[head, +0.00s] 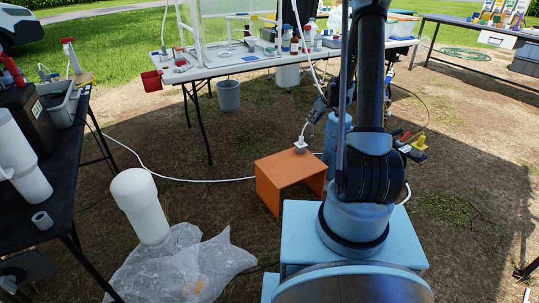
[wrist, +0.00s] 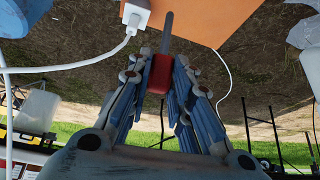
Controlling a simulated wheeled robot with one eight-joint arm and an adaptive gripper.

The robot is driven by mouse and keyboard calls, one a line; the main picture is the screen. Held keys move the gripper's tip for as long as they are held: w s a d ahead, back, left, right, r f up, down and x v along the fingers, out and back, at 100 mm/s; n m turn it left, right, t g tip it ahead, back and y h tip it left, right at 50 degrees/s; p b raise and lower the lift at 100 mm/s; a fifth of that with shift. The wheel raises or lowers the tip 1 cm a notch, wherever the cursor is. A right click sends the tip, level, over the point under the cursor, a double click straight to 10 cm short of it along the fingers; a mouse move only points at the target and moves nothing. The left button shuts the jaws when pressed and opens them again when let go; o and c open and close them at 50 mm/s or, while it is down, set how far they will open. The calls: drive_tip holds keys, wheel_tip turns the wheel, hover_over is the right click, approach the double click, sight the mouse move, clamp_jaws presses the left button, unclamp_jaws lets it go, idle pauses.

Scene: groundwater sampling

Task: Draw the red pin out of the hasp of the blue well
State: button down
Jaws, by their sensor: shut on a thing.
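My gripper (wrist: 162,78) is shut on the red head of a pin (wrist: 160,74) in the wrist view. The pin's grey shaft extends past the fingertips, and its end shows bare against the orange stand behind. No hasp shows around the shaft. In the head view my gripper (head: 318,108) is left of my arm, above the ground; the pin cannot be made out there. A blue upright casing (head: 335,140), likely the blue well, stands partly hidden behind my arm. A blue part of it seems to show at the corner of the wrist view (wrist: 18,14).
An orange stand (head: 285,180) carries a white plug-like fitting (head: 300,146) with a cable. A white capped pipe (head: 140,205) stands in crumpled plastic (head: 190,265) at left. A dark bench (head: 60,170) and a white table (head: 225,68) border the area. Open dirt lies between.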

drive_tip(key=a+f+n+h, duration=0.3)
drive_tip(key=a+f+n, duration=0.2)
drive_tip(key=a+f, duration=0.2)
drive_tip(key=a+f+n+h, duration=0.4)
drive_tip(key=a+f+n, duration=0.1)
drive_tip(key=a+f, duration=0.2)
drive_tip(key=a+f+n+h, duration=0.4)
drive_tip(key=a+f+n, duration=0.2)
drive_tip(key=a+f, duration=0.2)
drive_tip(key=shift+w+a+f, duration=0.1)
drive_tip(key=shift+w+f, duration=0.05)
drive_tip(key=shift+f, duration=0.1)
drive_tip(key=shift+s+a+f, duration=0.2)
drive_tip(key=shift+a+f, duration=0.1)
drive_tip(key=shift+a, duration=0.05)
drive_tip(key=shift+f, duration=2.45)
drive_tip(key=shift+f, duration=0.4)
drive_tip(key=shift+f+t, duration=0.3)
drive_tip(key=shift+s+d, duration=0.1)
drive_tip(key=shift+s, duration=0.15)
